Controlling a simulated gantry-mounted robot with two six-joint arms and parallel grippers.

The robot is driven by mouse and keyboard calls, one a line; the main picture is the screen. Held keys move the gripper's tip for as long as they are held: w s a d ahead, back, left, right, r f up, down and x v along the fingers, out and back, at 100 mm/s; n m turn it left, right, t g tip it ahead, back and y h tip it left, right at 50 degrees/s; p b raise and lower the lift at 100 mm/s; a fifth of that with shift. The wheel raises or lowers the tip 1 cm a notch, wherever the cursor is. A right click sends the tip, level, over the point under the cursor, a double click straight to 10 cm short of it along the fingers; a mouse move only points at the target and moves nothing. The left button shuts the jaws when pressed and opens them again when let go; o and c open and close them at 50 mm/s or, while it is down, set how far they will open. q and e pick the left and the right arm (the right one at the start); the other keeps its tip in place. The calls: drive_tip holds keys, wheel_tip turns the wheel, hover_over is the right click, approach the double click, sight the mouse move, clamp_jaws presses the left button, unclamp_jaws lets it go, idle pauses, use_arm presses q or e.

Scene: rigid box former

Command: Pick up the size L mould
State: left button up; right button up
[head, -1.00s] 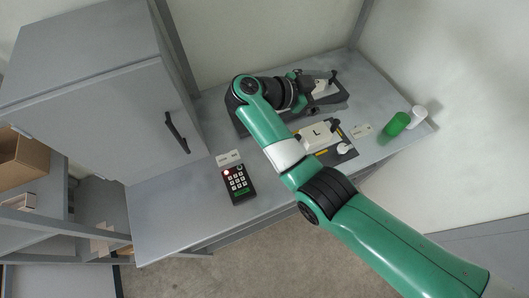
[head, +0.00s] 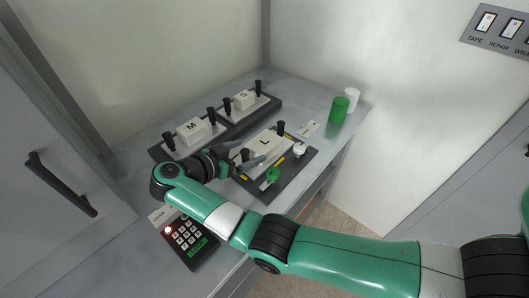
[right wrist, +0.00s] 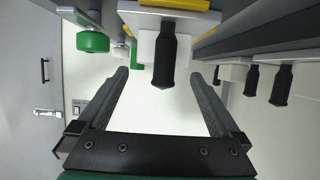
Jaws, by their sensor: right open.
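The size L mould (head: 265,146) is a white block marked L on a dark base plate, with a black upright handle at each end. My right gripper (head: 248,164) is open at the mould's near left handle (head: 245,155). In the right wrist view that black handle (right wrist: 165,55) shows between the two spread fingers of the gripper (right wrist: 160,76), touching neither in the picture. How deep it sits between them I cannot tell. A green knob (head: 272,175) and a white knob (head: 299,150) stand on the L base plate. My left gripper is not in view.
The M mould (head: 193,131) and S mould (head: 243,99) sit behind on a dark tray. A green cylinder (head: 339,109) and a white one (head: 353,97) stand at the bench's right end. A keypad (head: 190,240) lies at the front left, near a grey cabinet.

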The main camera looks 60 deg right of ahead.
sight(259, 146)
drive_tip(key=shift+d+f, duration=0.15)
drive_tip(key=shift+d, duration=0.2)
drive_tip(key=shift+s+d+f+b, duration=0.1)
drive_tip(key=shift+d+f+b, duration=0.15)
drive_tip(key=shift+b, duration=0.05)
drive_tip(key=b+x, duration=0.2)
drive_tip(key=x, duration=0.2)
drive_tip(key=shift+d, duration=0.35)
drive_tip(key=shift+a, duration=0.1)
drive_tip(key=shift+c, duration=0.7)
drive_tip(key=c, duration=1.4)
drive_tip(key=shift+r, duration=0.15)
clamp_jaws()
